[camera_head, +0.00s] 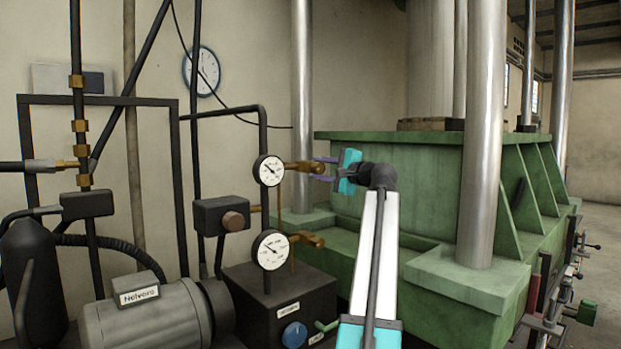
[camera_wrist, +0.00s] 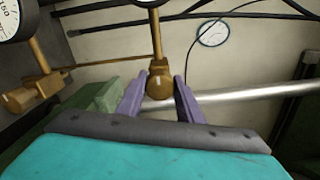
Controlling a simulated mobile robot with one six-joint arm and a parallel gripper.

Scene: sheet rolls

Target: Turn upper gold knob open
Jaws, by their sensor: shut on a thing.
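The upper gold knob (camera_head: 304,168) sticks out to the right of the upper gauge (camera_head: 268,170). In the wrist view the knob (camera_wrist: 160,80) sits between the two purple fingers of my gripper (camera_wrist: 160,98). In the head view my gripper (camera_head: 325,168) reaches the knob from the right, its fingers at the knob's end. It is shut on the knob. The exact contact of the fingertips is hard to see. The lower gold knob (camera_head: 308,239) is beside the lower gauge (camera_head: 270,250), apart from my gripper, and also shows in the wrist view (camera_wrist: 35,92).
A green press (camera_head: 400,200) with steel columns (camera_head: 484,130) stands behind and right of my arm. Black pipes (camera_head: 265,125) run around the gauges. A dark box with a blue knob (camera_head: 294,334) and a grey motor (camera_head: 150,320) are below left. A wall clock (camera_head: 201,71) hangs behind.

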